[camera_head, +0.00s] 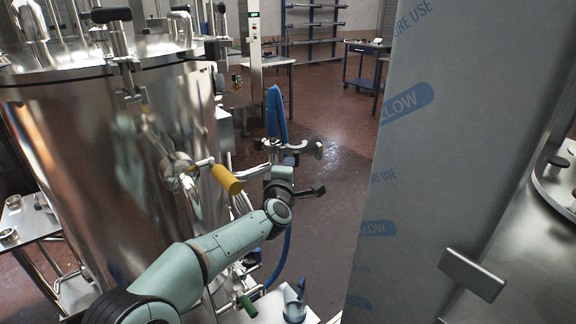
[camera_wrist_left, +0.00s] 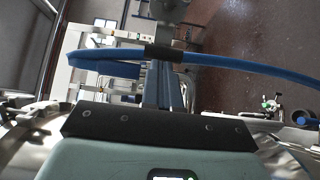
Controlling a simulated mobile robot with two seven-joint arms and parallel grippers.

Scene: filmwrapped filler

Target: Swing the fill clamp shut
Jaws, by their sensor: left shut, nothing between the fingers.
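A bright metal fitting with a hooked end (camera_head: 305,148), which looks like the fill clamp, stands out to the right of the steel tank (camera_head: 110,150), just above my left wrist. I cannot tell whether it is swung open or shut. A blue hose (camera_wrist_left: 250,67) loops across in front of my left gripper (camera_wrist_left: 163,72) in the left wrist view, with a black band on it at the fingers. My left gripper is shut and empty, and its tips are partly hidden by the hose. A yellow handle (camera_head: 227,179) sticks out from the tank. My right gripper is out of view.
A tall grey film-wrapped panel (camera_head: 440,150) with blue print blocks the right side. A round steel table or lid (camera_head: 556,180) shows beyond it. A small side table (camera_head: 35,222) stands left of the tank. Open red-brown floor (camera_head: 340,120) lies behind.

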